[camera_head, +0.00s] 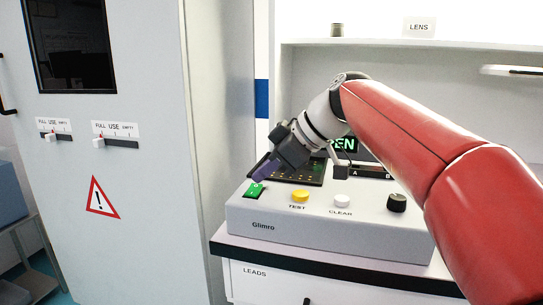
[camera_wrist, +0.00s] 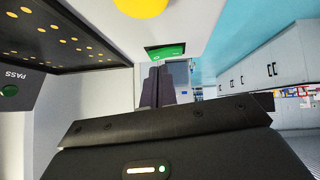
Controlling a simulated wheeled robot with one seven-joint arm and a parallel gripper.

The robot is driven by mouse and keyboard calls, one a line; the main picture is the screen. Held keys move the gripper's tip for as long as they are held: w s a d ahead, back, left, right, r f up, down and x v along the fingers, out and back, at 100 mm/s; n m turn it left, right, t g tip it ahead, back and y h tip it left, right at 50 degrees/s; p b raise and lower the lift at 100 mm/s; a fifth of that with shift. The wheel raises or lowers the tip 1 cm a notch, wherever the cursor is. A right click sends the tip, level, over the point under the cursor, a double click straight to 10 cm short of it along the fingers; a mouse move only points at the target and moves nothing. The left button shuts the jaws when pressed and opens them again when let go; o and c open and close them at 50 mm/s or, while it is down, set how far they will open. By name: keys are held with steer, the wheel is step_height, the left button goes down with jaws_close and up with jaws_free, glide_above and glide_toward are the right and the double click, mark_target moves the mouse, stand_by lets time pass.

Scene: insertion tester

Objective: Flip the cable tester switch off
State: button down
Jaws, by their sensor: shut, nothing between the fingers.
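The cable tester (camera_head: 290,227) is a grey sloped box marked Glimro, standing on a cabinet top. Its green rocker switch (camera_head: 254,190) is at the left of the front panel. My gripper (camera_head: 258,177) is just above and behind the switch, fingers pointing down and left. In the wrist view the fingers (camera_wrist: 158,72) are together and empty, with the green switch (camera_wrist: 165,51) just beyond their tips. I cannot tell whether the tips touch it. The rocker's tilt is too small to read. A lit display (camera_head: 344,145) shows green letters ending in "EN", partly hidden by my arm.
A yellow TEST button (camera_head: 299,196), a white CLEAR button (camera_head: 342,201) and a black knob (camera_head: 397,203) sit right of the switch. A dark panel with yellow dots (camera_head: 300,172) lies behind. A tall grey cabinet (camera_head: 140,200) stands left. A shelf (camera_head: 400,43) is above.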

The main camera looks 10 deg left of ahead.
steer(key=shift+f, duration=0.45)
steer(key=shift+w, duration=0.1)
steer(key=shift+f+g+p, duration=0.15)
steer(key=shift+g+p, duration=0.15)
steer(key=shift+p, duration=0.05)
steer(key=shift+f, duration=0.1)
steer(key=shift+s+b, duration=0.55)
steer(key=shift+s, duration=0.15)
steer(key=shift+r, duration=0.25)
